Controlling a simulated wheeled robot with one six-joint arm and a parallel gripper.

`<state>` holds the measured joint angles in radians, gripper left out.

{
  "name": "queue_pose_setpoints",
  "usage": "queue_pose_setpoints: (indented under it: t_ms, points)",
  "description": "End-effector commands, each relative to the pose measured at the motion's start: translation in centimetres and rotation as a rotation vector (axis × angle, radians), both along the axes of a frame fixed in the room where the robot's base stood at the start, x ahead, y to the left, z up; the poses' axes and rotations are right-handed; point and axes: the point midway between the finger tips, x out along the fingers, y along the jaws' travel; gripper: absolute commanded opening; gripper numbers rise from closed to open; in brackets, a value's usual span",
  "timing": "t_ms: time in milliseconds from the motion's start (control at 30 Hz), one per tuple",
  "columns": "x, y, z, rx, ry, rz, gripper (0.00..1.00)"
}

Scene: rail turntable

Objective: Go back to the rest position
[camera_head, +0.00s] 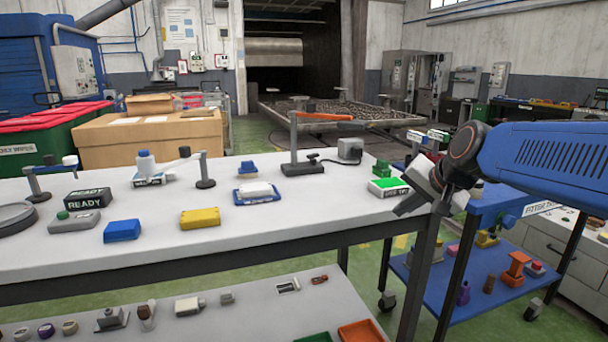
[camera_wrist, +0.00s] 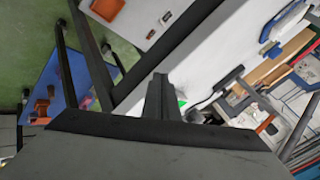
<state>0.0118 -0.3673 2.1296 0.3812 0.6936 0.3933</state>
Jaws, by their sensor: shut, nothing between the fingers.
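My gripper (camera_head: 403,208) is at the right end of the white table (camera_head: 290,222) in the head view, at the end of my blue arm. Its fingers point down and to the left, close to the table's right edge. In the wrist view the fingers (camera_wrist: 160,92) are together in the middle, with nothing held. A white box with a green top (camera_head: 388,187) is just left of the fingers in the head view. In the wrist view only a bit of green shows beside the fingers; the rest is hidden.
The table holds a yellow block (camera_head: 200,218), a blue block (camera_head: 122,230), a READY sign (camera_head: 88,198) and a stand with an orange arm (camera_head: 303,168). A blue cart (camera_head: 425,265) with small items stands right. A lower shelf (camera_head: 250,310) carries several small parts.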

Motion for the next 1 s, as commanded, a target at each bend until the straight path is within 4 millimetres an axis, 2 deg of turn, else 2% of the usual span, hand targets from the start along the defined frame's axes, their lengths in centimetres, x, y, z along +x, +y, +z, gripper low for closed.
queue_pose_setpoints:
  t_ms: [33, 100, 400, 500, 600, 700, 800, 1000]
  points:
    - [-2.4, -0.2, -0.9, -0.042, 0.011, 0.033, 0.0]
    - [-5.4, -0.6, -2.4, -0.108, 0.03, 0.085, 0.0]
    - [-17.9, -2.9, -9.6, -0.374, 0.124, 0.304, 0.0]
    - [-21.3, -3.8, -11.9, -0.451, 0.156, 0.368, 0.0]
    - [-24.0, -4.5, -13.8, -0.508, 0.184, 0.42, 0.0]
    - [-25.6, -5.0, -15.0, -0.545, 0.203, 0.453, 0.0]
    - [-26.5, -5.3, -15.6, -0.565, 0.212, 0.469, 0.0]
    - [-26.6, -5.4, -15.7, -0.568, 0.215, 0.473, 0.0]
